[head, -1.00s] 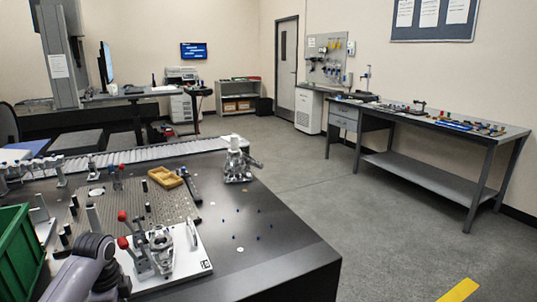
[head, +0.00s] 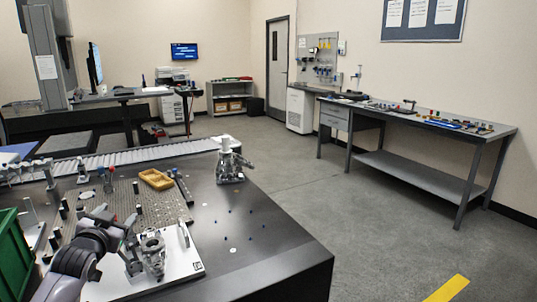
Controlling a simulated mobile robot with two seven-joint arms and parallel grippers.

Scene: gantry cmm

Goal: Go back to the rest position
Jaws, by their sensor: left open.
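My left arm comes in from the lower left, and my left gripper (head: 126,232) is over the fixture plate (head: 185,268) on the dark table. The gripper is open, and I see nothing held in it. Its fingertips are small and hard to separate from the toggle clamps behind. A grey metal casting (head: 153,252) stands on the white fixture plate just right of the gripper. My right gripper is not in view.
A green bin (head: 14,255) stands at the left edge. Another metal fixture (head: 230,165) stands at the table's back right. The table's front right is mostly clear. A workbench (head: 420,125) stands across the open floor.

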